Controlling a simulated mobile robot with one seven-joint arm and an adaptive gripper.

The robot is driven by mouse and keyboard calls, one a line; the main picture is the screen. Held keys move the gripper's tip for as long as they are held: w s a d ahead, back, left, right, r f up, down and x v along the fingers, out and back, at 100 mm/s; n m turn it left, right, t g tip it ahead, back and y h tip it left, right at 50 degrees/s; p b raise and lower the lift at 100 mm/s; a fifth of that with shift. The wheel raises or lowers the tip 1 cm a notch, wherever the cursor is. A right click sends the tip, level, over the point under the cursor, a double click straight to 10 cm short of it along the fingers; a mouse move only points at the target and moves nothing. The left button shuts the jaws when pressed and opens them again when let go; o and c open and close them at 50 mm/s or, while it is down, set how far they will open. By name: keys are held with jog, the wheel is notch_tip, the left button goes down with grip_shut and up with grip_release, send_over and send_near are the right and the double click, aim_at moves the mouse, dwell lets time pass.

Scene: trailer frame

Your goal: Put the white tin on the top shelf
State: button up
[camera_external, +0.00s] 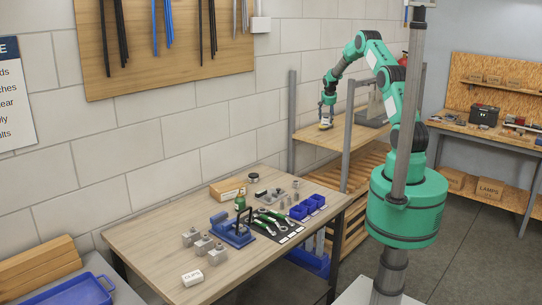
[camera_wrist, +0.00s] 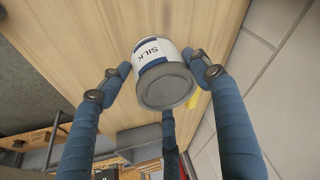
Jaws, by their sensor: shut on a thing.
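The white tin (camera_wrist: 152,60), with a dark band, a grey end and the word SILK, is held between the blue fingers of my gripper (camera_wrist: 160,80) in the wrist view. In the external view my gripper (camera_external: 327,108) points down with the tin (camera_external: 325,125) below it, at the wooden top shelf (camera_external: 316,137) of the rack. The tin's end faces the wrist camera. I cannot tell whether the tin touches the shelf board or hangs just above it.
A grey box-like object (camera_external: 372,113) stands on the shelf to the right. The rack's grey posts (camera_external: 347,140) rise beside the board.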

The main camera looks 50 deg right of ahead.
aim_at(327, 123)
jog(key=shift+f+p, duration=0.35)
jog(key=shift+f, duration=1.9)
jog(key=shift+f+p, duration=0.3)
jog(key=shift+f, duration=1.55)
jog(key=o, duration=1.5)
jog(key=shift+f, duration=0.1)
jog(key=shift+r, duration=0.25)
jog(key=shift+b+v, duration=1.05)
jog(key=shift+v, duration=4.8)
jog(key=shift+a, duration=0.1)
